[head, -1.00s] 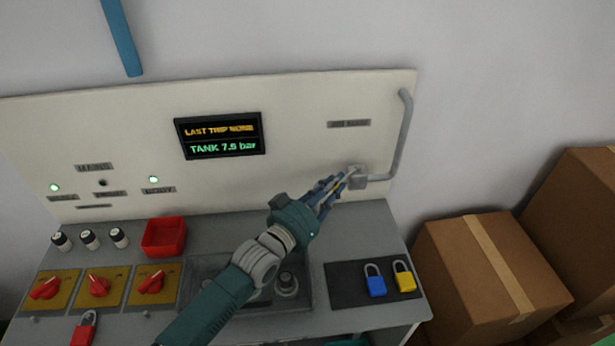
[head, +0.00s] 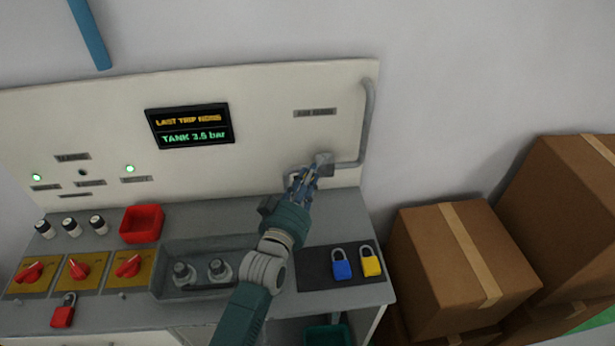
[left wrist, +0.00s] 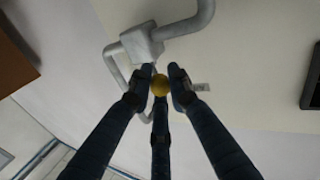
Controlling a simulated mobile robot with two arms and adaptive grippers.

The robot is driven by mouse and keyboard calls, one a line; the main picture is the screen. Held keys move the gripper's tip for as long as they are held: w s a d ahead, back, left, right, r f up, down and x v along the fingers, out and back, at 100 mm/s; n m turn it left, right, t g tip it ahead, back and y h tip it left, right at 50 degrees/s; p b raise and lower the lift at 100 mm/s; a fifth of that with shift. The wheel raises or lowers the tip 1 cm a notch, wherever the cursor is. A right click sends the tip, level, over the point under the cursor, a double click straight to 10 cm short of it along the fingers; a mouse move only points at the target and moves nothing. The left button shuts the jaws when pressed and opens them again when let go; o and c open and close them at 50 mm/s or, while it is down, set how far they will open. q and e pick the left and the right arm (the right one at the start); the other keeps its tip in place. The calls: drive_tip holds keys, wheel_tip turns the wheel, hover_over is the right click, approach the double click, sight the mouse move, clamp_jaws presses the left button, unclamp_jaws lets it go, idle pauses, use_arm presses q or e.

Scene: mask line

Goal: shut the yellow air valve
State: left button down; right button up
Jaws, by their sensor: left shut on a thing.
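The air valve (head: 323,162) is a grey block on a pipe at the right of the cream panel. In the left wrist view its block (left wrist: 142,44) is above the fingertips. A round yellow end of the valve's handle (left wrist: 160,85) shows between the fingers there. My left gripper (head: 306,174) is shut on the yellow handle, just below and left of the block. The fingers hide most of the handle in the head view, so its exact angle is hard to tell. My right gripper is not in view.
A display (head: 190,126) reads a tank pressure of about 3.5 bar. A blue padlock (head: 341,269) and a yellow padlock (head: 371,265) lie on a dark mat below. A red tray (head: 142,223) stands left. Cardboard boxes (head: 455,270) fill the right side.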

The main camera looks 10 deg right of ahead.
use_arm(q)
drive_tip(key=c, duration=1.8)
unclamp_jaws()
drive_tip(key=shift+f, duration=0.25)
drive_tip(key=shift+o, duration=0.8)
drive_tip(key=shift+r, duration=0.1)
drive_tip(key=v, duration=1.2)
